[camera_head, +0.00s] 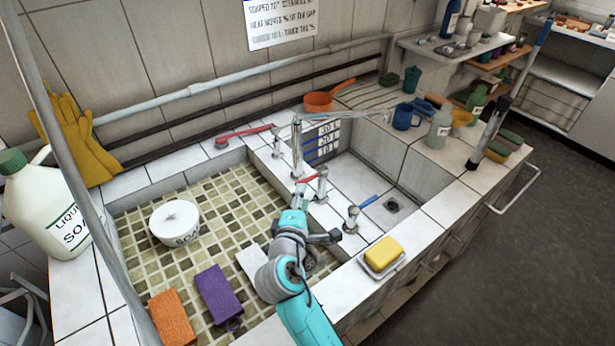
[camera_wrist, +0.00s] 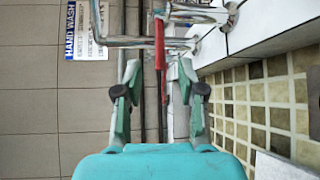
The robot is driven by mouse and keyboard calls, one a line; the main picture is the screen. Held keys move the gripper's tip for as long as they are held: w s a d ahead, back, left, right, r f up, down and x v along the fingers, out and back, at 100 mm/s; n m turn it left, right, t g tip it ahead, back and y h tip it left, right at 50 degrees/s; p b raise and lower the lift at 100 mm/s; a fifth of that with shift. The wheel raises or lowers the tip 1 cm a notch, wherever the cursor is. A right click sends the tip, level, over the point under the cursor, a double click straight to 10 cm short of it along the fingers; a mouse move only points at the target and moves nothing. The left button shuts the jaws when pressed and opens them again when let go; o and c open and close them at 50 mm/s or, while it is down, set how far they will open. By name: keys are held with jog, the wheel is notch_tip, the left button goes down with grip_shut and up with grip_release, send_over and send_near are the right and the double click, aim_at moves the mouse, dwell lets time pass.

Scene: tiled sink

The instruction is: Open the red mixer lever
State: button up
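A red lever (camera_head: 308,178) sits on a chrome fitting on the divider between the two basins. In the wrist view a red lever (camera_wrist: 160,45) stands out in front of my gripper (camera_wrist: 160,78), between the lines of its two fingers. The fingers are apart, with a gap on each side of the lever; I cannot tell whether either touches it. In the head view my gripper (camera_head: 301,198) is right at the red lever and partly hides the fitting. A second red handle (camera_head: 245,135) lies on the back ledge. A tall chrome tap (camera_head: 297,150) stands behind.
A blue-handled valve (camera_head: 352,218) stands close at the right of my gripper. A yellow sponge (camera_head: 382,252) lies on the front ledge. A soap bottle (camera_head: 45,205) stands left.

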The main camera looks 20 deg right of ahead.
aim_at(307, 180)
jog(key=x, duration=0.7)
jog(key=shift+w+d, duration=0.15)
jog(key=shift+w, duration=0.2)
grip_shut()
